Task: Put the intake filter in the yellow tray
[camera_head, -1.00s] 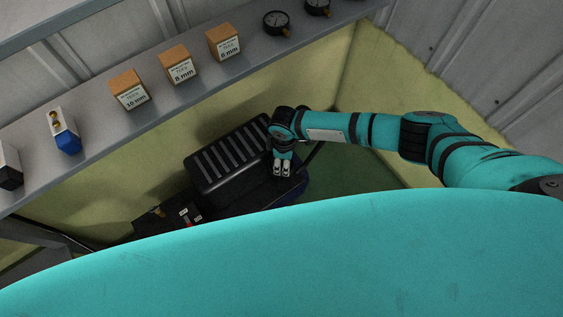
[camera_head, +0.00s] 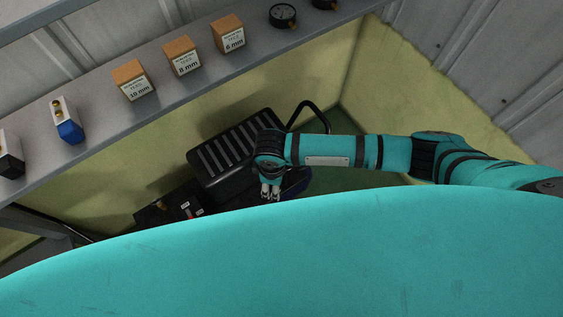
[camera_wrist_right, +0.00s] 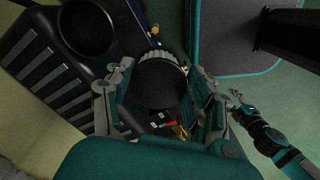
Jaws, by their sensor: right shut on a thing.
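My right gripper (camera_head: 271,193) is low at the right end of the black ribbed machine (camera_head: 227,152). In the right wrist view, my right gripper (camera_wrist_right: 160,100) is shut on a round black part with a ribbed rim, which looks like the intake filter (camera_wrist_right: 158,82). The filter cannot be made out in the head view. Another teal arm of mine shows at the right of the wrist view, and its small gripper (camera_wrist_right: 238,107) is too unclear to judge. No yellow tray is visible.
A grey shelf (camera_head: 101,130) runs above the machine. It carries orange boxes (camera_head: 183,57), a blue-and-white block (camera_head: 67,122) and dark gauges (camera_head: 283,15). A black curved tube (camera_head: 310,108) rises behind my right arm. Yellowish walls close in the corner.

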